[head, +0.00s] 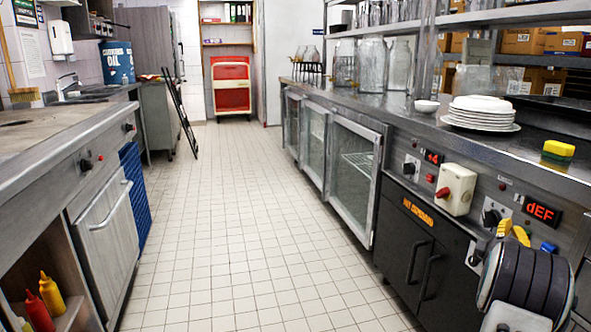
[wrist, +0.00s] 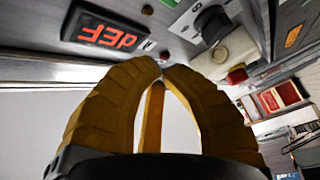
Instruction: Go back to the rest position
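My gripper (head: 512,231) shows at the lower right of the head view, in front of the control panel under the right counter. Its yellow fingers point toward the panel, and my dark arm link partly hides them. In the wrist view, which looks upside down, the fingertips of my gripper (wrist: 163,71) come together at the top. A thinner yellow finger shows between the two large ones. I see nothing held between them. The red dEF display (wrist: 109,34) and a dark knob (wrist: 211,22) lie beyond the fingertips; the display (head: 540,212) also shows in the head view.
The right counter holds a plate stack (head: 482,112), a small bowl (head: 427,106) and a yellow-green sponge (head: 558,150). A white switch box (head: 456,189) with a red knob juts from the panel. The tiled aisle (head: 240,230) is clear. A leaning folded frame (head: 181,112) stands at left.

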